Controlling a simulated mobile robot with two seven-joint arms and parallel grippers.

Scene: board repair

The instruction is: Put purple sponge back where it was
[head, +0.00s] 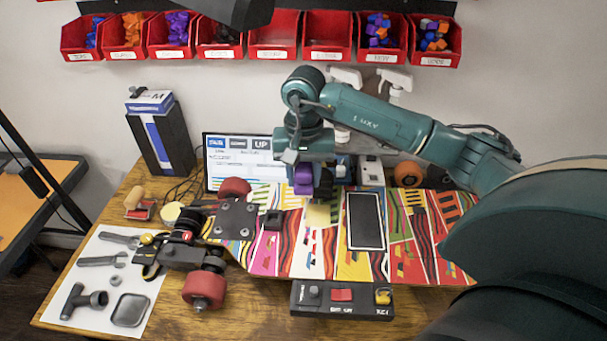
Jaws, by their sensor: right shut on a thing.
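My right gripper (304,186) hangs pointing down over the patterned skateboard deck (290,255). It is shut on the purple sponge (303,177), a small purple block showing between its fingers. A pale yellow patch (318,214) shows on the deck just below the gripper; I cannot tell whether it is a separate piece. The gripper hides part of the sponge and of the items behind it. My left gripper is not in view.
A truck with red wheels (204,289) lies at the deck's left end. A black control box (342,299) stands at the front. A black rectangle (366,220) lies on the deck. A screen (240,160), spray bottles (397,84) and red bins (273,37) are behind.

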